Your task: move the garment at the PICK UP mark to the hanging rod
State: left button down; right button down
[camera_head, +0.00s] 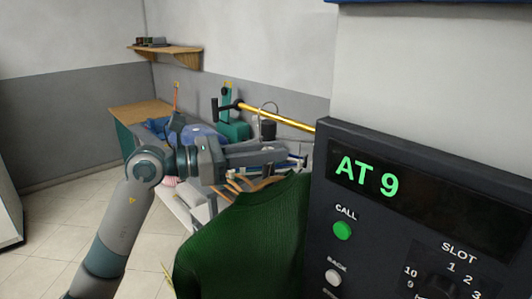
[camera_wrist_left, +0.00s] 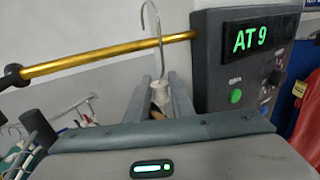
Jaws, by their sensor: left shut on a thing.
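A dark green knitted garment (camera_head: 250,235) hangs from a wooden hanger (camera_head: 255,184) in front of my head camera. My left gripper (camera_head: 290,155) is shut on the hanger's neck, just below the wire hook (camera_head: 268,106). In the left wrist view the pale neck (camera_wrist_left: 160,92) sits between the fingers, with the hook (camera_wrist_left: 156,30) rising above. The brass hanging rod (camera_head: 280,117) crosses the hook in both views; I cannot tell whether the hook is over it or apart. The rod (camera_wrist_left: 100,58) runs to the control panel in the left wrist view. My right gripper is not in view.
A dark control panel (camera_head: 430,170) reading "AT 9" stands close at right, with a green CALL button (camera_head: 342,230). A wooden-topped counter (camera_head: 140,112) and a wall shelf (camera_head: 165,53) are at the back. Open tiled floor (camera_head: 60,225) lies at left.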

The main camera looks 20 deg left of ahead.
aim_at(285, 176)
pick_arm(q)
jog(key=shift+w+d+r, duration=0.1)
jog(key=shift+w+d, duration=0.6)
jog(key=shift+w, duration=0.3)
jog(key=shift+w+d, duration=0.7)
jog(key=shift+w, duration=0.3)
jog(key=shift+f+b, duration=1.4)
jog(key=shift+f, duration=0.2)
jog(key=shift+f+b, duration=0.25)
jog(key=shift+b, duration=0.05)
dwell(0.4)
jog(key=c, duration=1.5)
grip_release()
jog(key=shift+o, duration=0.2)
jog(key=shift+f, duration=0.1)
